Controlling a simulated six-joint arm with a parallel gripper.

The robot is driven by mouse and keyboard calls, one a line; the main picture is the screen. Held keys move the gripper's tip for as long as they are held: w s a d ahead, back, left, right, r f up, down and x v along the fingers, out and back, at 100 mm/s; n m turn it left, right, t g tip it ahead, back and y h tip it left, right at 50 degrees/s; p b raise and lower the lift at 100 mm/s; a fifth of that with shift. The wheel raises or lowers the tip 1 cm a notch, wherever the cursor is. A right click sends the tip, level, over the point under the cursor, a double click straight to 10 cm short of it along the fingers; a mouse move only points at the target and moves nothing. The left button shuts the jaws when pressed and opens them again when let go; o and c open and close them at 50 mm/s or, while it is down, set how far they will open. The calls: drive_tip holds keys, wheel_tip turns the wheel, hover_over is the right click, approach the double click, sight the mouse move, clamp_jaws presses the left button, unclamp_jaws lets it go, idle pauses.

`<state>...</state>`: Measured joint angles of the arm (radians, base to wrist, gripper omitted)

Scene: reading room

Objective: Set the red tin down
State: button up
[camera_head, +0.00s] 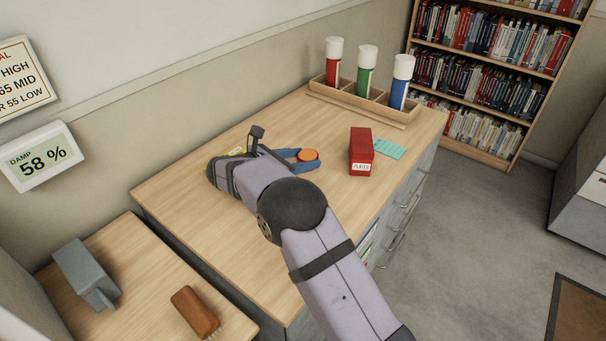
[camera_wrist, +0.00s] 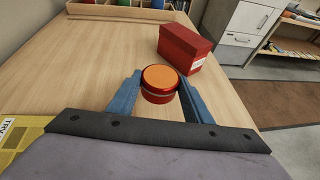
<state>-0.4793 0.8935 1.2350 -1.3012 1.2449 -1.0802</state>
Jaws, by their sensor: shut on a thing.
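The red tin (camera_wrist: 159,84) is a short round tin with an orange lid, seen between my gripper's blue fingers in the wrist view. My gripper (camera_head: 303,157) is shut on it, one finger on each side. In the head view only the tin's orange lid (camera_head: 308,155) shows clearly; its lower part is mostly hidden by the fingers. The tin is upright, low over or on the wooden desk top (camera_head: 280,125). I cannot tell whether its base touches the wood.
A red box with a white label (camera_head: 361,150) stands right of the tin, beside a teal card (camera_head: 390,148). A wooden rack (camera_head: 392,117) with red, green and blue capped tubes is at the back. A yellow item (camera_wrist: 22,135) lies left of my gripper. Bare wood lies between.

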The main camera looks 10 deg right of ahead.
drive_tip(key=shift+f, duration=2.65)
drive_tip(key=shift+f, duration=0.1)
drive_tip(key=o, duration=1.1)
drive_tip(key=shift+a, duration=0.1)
drive_tip(key=v, duration=1.2)
drive_tip(key=shift+s+b, duration=0.1)
drive_tip(key=shift+b, duration=0.25)
